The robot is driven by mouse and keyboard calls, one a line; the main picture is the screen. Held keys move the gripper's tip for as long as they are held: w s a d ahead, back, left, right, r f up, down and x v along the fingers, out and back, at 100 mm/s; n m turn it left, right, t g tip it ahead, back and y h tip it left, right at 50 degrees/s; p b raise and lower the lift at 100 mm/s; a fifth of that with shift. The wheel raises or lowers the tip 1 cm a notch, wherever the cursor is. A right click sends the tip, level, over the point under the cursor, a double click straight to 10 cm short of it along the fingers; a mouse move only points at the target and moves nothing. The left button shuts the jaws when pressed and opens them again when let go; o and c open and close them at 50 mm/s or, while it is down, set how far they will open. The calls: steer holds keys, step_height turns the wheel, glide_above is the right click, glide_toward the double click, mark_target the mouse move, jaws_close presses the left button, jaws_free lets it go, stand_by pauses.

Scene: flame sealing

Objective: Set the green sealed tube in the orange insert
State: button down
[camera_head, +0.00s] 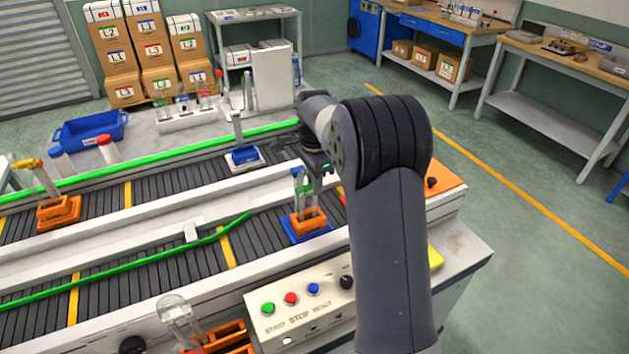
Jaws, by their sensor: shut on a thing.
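My gripper (312,172) is shut on the green sealed tube (302,185), a clear upright tube with a green top. It is at the near conveyor, just left of my arm. The tube's lower end is at the orange insert (306,222), which sits on a blue base. I cannot tell whether the tube is seated in the insert or just above or in front of it. My arm covers the area to the right of the gripper.
A yellow-topped tube stands in another orange holder (59,213) at left. A grey-topped tube stands in a blue holder (243,156) on the far conveyor. A button panel (300,300) is in front. Green guide rails (130,282) run along the conveyors.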

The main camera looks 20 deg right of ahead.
steer(key=c, duration=1.2)
jaws_free()
steer(key=shift+c, duration=0.2)
step_height(320, 180, up, 11)
steer(key=shift+f+b, duration=0.1)
steer(key=shift+b, duration=0.2)
step_height(320, 180, up, 9)
steer(key=p, duration=0.8)
steer(key=shift+d, duration=0.1)
